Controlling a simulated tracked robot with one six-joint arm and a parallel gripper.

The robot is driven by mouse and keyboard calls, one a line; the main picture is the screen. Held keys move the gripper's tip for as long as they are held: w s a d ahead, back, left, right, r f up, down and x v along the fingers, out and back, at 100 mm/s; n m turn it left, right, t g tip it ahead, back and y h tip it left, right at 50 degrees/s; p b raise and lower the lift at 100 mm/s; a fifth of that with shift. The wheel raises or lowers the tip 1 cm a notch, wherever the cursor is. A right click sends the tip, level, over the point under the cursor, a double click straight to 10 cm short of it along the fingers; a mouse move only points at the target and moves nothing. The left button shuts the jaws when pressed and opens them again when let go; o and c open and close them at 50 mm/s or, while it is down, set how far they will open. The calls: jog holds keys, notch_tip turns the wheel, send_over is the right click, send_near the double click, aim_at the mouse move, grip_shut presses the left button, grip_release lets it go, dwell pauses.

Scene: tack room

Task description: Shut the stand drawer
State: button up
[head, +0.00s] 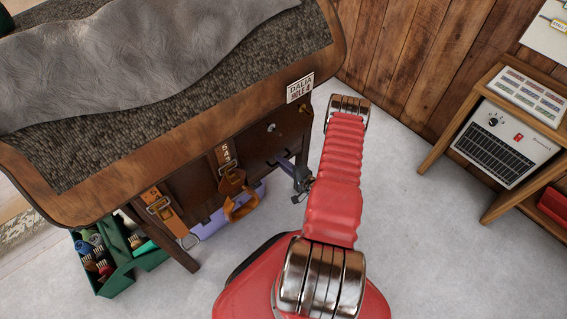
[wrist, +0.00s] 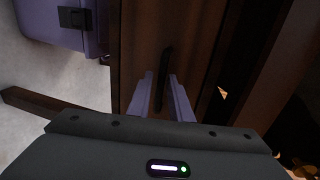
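The wooden saddle stand (head: 255,140) fills the left of the head view, with a padded top and a brown front. In the wrist view a brown wooden panel (wrist: 145,40), apparently the drawer front, lies ahead of my gripper. A dark upright bar handle (wrist: 165,62) is on it. My gripper (wrist: 161,80) has its two purple fingers apart, one on each side of the handle's line. I cannot tell whether they touch it. In the head view the purple fingers show beside the stand's right end, partly hidden by my red arm. How far the drawer stands out is unclear.
Leather straps (head: 232,182) hang on the stand's front. A purple box (head: 215,222) is underneath; a green caddy of brushes (head: 115,262) stands at the left. A wooden shelf unit (head: 490,88) with a white appliance (head: 503,142) is at the right. Grey floor between is clear.

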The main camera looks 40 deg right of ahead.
jog(key=shift+o, duration=1)
jog(key=shift+r, duration=0.1)
jog(key=shift+s, duration=0.1)
jog(key=v, duration=1.3)
jog(key=shift+s, duration=0.3)
